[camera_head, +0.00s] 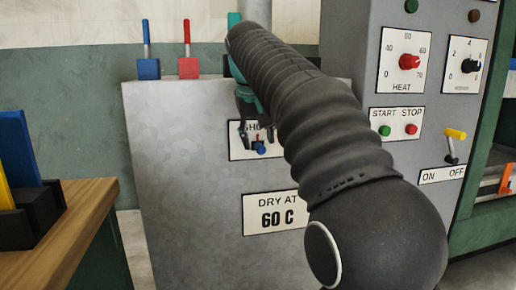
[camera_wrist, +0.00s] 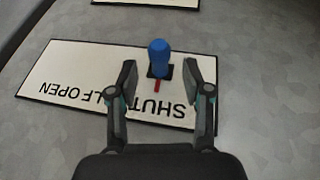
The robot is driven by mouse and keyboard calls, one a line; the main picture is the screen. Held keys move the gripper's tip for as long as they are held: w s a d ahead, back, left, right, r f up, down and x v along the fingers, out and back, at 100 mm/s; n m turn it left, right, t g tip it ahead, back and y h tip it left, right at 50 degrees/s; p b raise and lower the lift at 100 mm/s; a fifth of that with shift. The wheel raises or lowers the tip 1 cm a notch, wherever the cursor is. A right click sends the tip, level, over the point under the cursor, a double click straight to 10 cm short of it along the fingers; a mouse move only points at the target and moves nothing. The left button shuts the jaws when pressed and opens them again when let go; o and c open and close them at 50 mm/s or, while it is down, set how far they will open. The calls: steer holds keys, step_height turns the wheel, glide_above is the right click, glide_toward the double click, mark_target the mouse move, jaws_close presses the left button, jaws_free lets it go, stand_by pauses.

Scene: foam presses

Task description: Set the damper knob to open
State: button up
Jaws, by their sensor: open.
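The damper knob is a small blue knob (camera_wrist: 160,55) on a dark square base with a red pointer mark (camera_wrist: 157,86). It sits on a white label plate (camera_wrist: 62,75), which appears upside down in the wrist view and reads SHUT and, partly covered, HALF OPEN. The red mark points toward the word SHUT. My gripper (camera_wrist: 158,76) is open, one finger on each side of the knob, with gaps showing and no contact seen. In the head view my gripper (camera_head: 254,128) is at the plate, with the blue knob (camera_head: 260,148) just below; my arm hides the plate's right part.
The grey panel also carries a DRY AT 60 C sign (camera_head: 270,213). Blue (camera_head: 148,69) and red (camera_head: 188,67) levers stand on its top edge. Right are a HEAT dial (camera_head: 409,62), START and STOP buttons, and a yellow switch (camera_head: 455,134). A wooden bench (camera_head: 75,225) is left.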

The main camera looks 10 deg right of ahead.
steer(key=shift+x, duration=0.95)
jaws_close()
